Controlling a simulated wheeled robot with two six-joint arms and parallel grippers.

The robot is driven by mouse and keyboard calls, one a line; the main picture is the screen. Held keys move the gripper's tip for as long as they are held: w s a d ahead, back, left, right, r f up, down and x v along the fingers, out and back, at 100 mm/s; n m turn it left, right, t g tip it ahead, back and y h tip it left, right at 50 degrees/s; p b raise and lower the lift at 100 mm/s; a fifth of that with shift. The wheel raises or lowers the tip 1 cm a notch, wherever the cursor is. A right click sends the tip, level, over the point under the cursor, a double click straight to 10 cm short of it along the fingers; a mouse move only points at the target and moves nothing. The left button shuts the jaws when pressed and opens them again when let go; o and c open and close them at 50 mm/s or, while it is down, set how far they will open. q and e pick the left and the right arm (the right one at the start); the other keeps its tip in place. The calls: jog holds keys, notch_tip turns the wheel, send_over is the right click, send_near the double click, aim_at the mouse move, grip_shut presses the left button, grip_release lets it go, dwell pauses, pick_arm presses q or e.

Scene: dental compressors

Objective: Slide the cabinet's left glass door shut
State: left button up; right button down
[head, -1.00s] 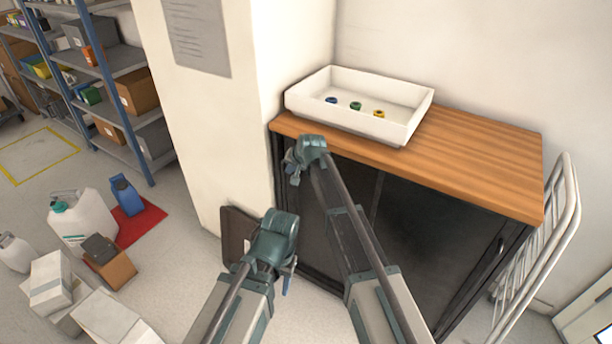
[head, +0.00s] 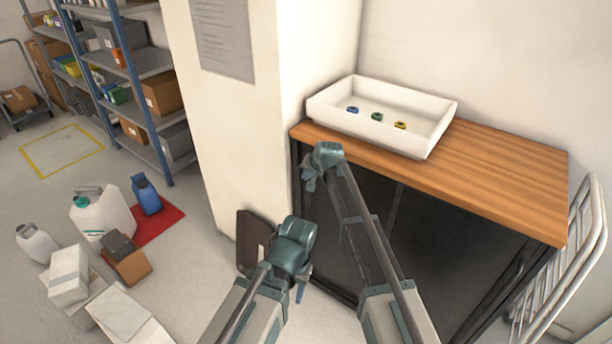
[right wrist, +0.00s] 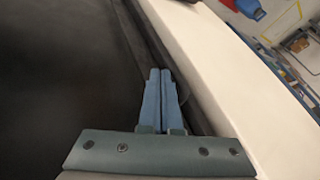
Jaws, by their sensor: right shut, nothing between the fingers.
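The cabinet (head: 480,165) has a wooden top and dark glass doors. Its left glass door (head: 372,190) is partly hidden behind my right arm, and an upright frame line shows between the doors. I cannot tell how far the left door is slid across. My right gripper (head: 308,182) is in front of the cabinet's left end, below the top. In the right wrist view its blue fingers (right wrist: 161,98) are together and empty, beside a dark upright frame and a thin curved handle; contact is unclear. My left gripper (head: 302,284) hangs lower, its jaws too small to judge.
A white tray (head: 432,140) with small coloured rings stands on the cabinet top. A pale pillar (head: 225,130) borders the cabinet's left side. A dark panel (head: 250,240) leans near my left gripper. A white rail frame (head: 580,250) stands right of the cabinet.

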pick_arm(q)
notch_tip(320, 180, up, 8)
jog(key=d+p, duration=0.1)
jog(key=p, duration=0.7)
pick_arm(e)
jog(key=s+d+r, duration=0.6)
jog(key=r, duration=0.2)
jog(key=shift+s, duration=0.4)
pick_arm(q)
jog(key=shift+d, duration=0.1)
pick_arm(e)
jog(key=shift+d, duration=0.1)
jog(key=shift+s, duration=0.1)
pick_arm(q)
notch_tip(320, 180, up, 8)
jog(key=p, duration=0.8)
pick_arm(e)
jog(key=s+d+r+n+g+h, duration=0.1)
jog(key=s+d+n+g+h, duration=0.1)
jog(key=s, duration=1.5)
jog(key=s+d+r+n+g+h, duration=0.2)
jog(key=s+n+g+h, duration=0.1)
jog(key=s, duration=1.3)
jog(key=shift+s+d+r+n+g, duration=0.25)
jog(key=shift+s+r+n+g, duration=0.1)
jog(key=shift+n+g, duration=0.6)
pick_arm(q)
jog(key=shift+c, duration=0.2)
